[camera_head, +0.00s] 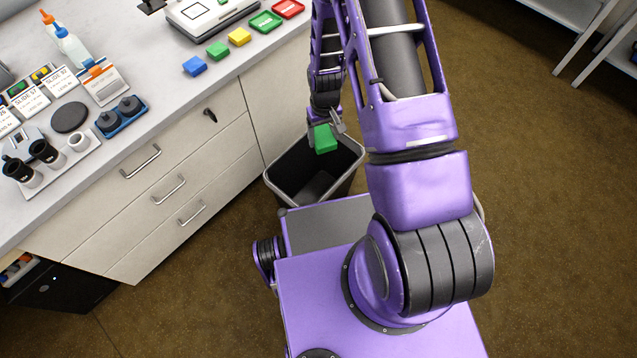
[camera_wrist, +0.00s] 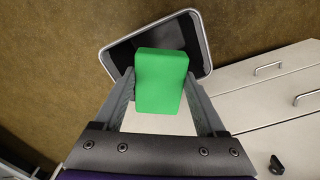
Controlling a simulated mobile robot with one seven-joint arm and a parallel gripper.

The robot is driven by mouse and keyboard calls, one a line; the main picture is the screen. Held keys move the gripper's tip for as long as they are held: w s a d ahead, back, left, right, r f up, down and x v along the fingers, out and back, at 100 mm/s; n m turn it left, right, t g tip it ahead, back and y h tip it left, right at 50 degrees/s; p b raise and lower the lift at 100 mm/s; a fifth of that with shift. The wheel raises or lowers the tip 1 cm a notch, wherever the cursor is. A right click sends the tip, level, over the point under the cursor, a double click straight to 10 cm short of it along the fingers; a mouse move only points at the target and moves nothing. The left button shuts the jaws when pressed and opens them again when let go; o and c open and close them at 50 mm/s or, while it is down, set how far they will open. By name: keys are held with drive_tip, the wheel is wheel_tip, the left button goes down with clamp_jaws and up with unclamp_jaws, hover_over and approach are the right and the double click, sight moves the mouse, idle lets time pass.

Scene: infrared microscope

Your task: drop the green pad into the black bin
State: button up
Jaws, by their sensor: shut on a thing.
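The green pad (camera_head: 324,139) is held by my gripper (camera_head: 325,128) above the black bin (camera_head: 287,183). In the wrist view the green pad (camera_wrist: 161,80) sits between the two fingers of my gripper (camera_wrist: 160,90), which is shut on it. The black bin (camera_wrist: 196,38) with its light rim lies below and beyond the pad in that view, and the pad hides part of its opening. The bin stands on the floor beside the drawers, and its visible inside looks empty.
A white drawer cabinet (camera_head: 190,165) with handles stands left of the bin. On its counter lie blue (camera_head: 195,66), green (camera_head: 218,50) and yellow (camera_head: 239,36) blocks, green and red trays, and microscope parts. Brown floor (camera_head: 560,200) is open to the right.

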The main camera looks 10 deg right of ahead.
drive_tip(key=w+f+n+b, duration=0.1)
drive_tip(key=w+f+b, duration=0.1)
drive_tip(key=f, duration=0.7)
drive_tip(key=w+f+n+b, duration=0.1)
drive_tip(key=w+f+b, duration=0.2)
drive_tip(key=f, duration=0.7)
drive_tip(key=shift+w+d+f+b, duration=0.3)
drive_tip(key=shift+w+d, duration=0.1)
drive_tip(key=shift+w, duration=0.1)
drive_tip(key=shift+r, duration=0.1)
drive_tip(key=o, duration=1.1)
drive_tip(key=shift+o, duration=0.2)
drive_tip(key=shift+r, duration=0.1)
wheel_tip(320, 180, up, 17)
drive_tip(key=p, duration=0.2)
drive_tip(key=shift+p, duration=0.4)
drive_tip(key=shift+r, duration=0.1)
